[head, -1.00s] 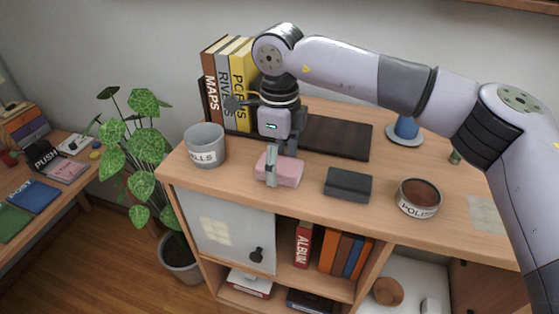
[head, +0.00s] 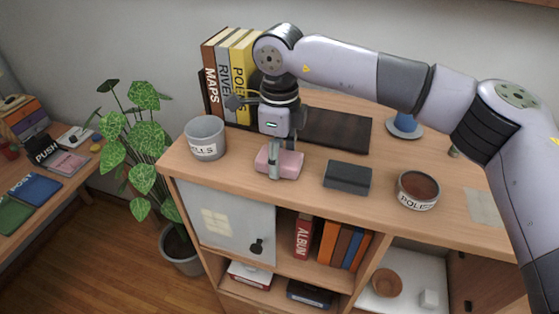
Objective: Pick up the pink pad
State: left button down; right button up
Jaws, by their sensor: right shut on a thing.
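The pink pad (head: 290,163) is a small block with rounded edges on the wooden cabinet top, in the middle of the head view. My right gripper (head: 274,164) reaches down over it from above and is shut on it, with one finger visible against the pad's front side. The other finger is mostly hidden behind the pad. The pad appears to be at the cabinet top; I cannot tell whether there is a gap under it. My left gripper is not in view.
A grey cup (head: 205,138) stands left of the pad, and a dark grey block (head: 347,178) lies to its right. A round tin (head: 417,190) is farther right. Upright books (head: 229,78) and a dark flat board (head: 337,131) are behind. The cabinet's front edge is close.

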jog(key=shift+r, duration=0.1)
notch_tip(320, 180, up, 10)
jog(key=b, duration=0.3)
jog(key=shift+f, duration=0.25)
notch_tip(320, 180, up, 10)
send_over(280, 156)
jog(key=shift+r, duration=0.15)
jog(key=o, duration=0.4)
jog(key=c, duration=0.4)
jog(key=shift+c, duration=0.2)
